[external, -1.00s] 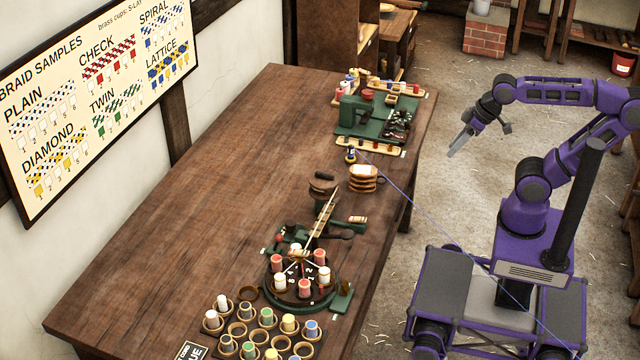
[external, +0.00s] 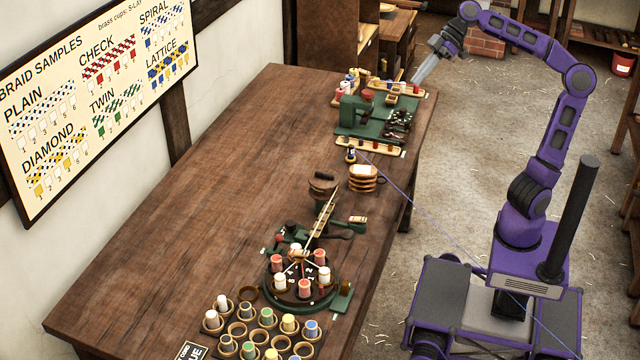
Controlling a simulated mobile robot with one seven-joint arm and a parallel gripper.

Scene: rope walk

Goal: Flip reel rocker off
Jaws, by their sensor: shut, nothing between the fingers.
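No rocker switch can be made out for certain at this size. A green machine (external: 352,110) with dark parts on its bed stands at the far right end of the table. A green round braiding stand (external: 272,300) carrying red and white bobbins stands near the front, with a small green block (external: 343,297) at its right side. My gripper (external: 418,78) is shut and empty. It points down and to the left, and in the picture it appears just right of the far table end, apart from the green machine.
The long wooden table (external: 180,210) is bare over its middle and left. Wooden rings (external: 363,179) are stacked at its right edge. A blue cord (external: 430,225) runs from the table down past my base. Round cups (external: 237,329) with bobbins fill the front.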

